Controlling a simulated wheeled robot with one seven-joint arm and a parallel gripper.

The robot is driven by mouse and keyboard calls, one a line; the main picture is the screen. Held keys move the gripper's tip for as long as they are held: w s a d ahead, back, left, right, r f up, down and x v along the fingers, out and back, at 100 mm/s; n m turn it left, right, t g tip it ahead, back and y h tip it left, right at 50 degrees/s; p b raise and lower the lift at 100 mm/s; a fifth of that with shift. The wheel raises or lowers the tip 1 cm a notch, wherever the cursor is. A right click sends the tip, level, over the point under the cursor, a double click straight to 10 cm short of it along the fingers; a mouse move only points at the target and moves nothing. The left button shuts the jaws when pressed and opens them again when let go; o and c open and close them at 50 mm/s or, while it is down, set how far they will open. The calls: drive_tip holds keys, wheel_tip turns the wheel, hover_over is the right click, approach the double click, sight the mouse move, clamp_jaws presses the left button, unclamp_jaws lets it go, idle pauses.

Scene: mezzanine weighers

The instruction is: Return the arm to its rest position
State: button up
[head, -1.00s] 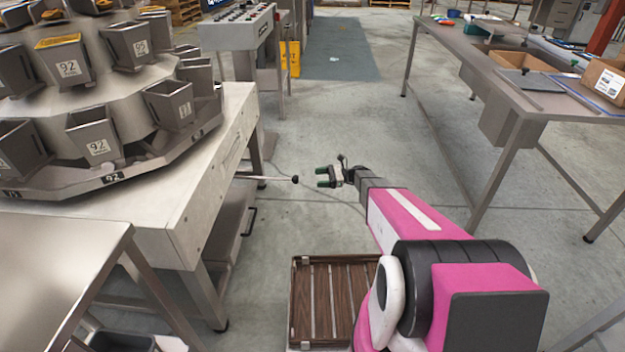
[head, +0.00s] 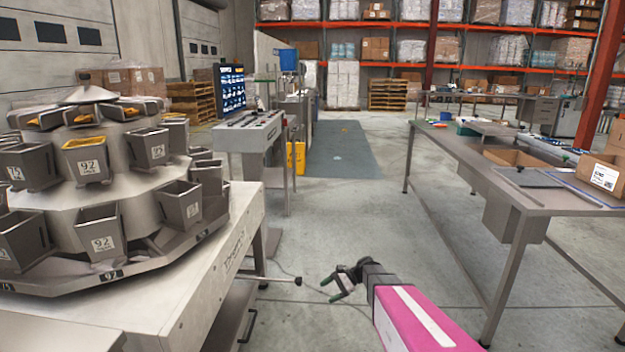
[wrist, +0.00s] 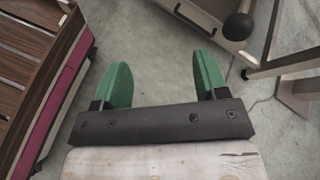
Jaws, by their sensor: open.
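My gripper (head: 343,283) is at the lower middle of the head view, at the end of my pink arm, over the concrete floor. In the wrist view its two green fingers (wrist: 162,84) stand wide apart with only bare floor between them. It is open and empty. A lever with a black ball knob (head: 298,281) sticks out from the weigher's bench, a little left of my gripper. The knob also shows in the wrist view (wrist: 238,26), beyond the right finger and apart from it.
The multihead weigher (head: 100,195) with its buckets stands on a steel bench (head: 205,290) at left. A control console (head: 250,133) is behind it. A steel table (head: 470,155) with cartons (head: 600,175) stands at right. The floor between is clear, with a grey mat (head: 340,150) farther back.

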drive_tip(key=s+d+r+n+t+h, duration=0.1)
drive_tip(key=s+d+r+n+h, duration=0.3)
drive_tip(key=s+d+n+h, duration=0.1)
drive_tip(key=s+d+r+n+t+h, duration=0.2)
drive_tip(key=s+d+r+n+h, duration=0.3)
drive_tip(key=s, duration=0.5)
drive_tip(key=shift+s+d+h, duration=0.2)
drive_tip(key=shift+d+h, duration=0.7)
drive_tip(key=shift+d, duration=0.15)
drive_tip(key=shift+c, duration=0.4)
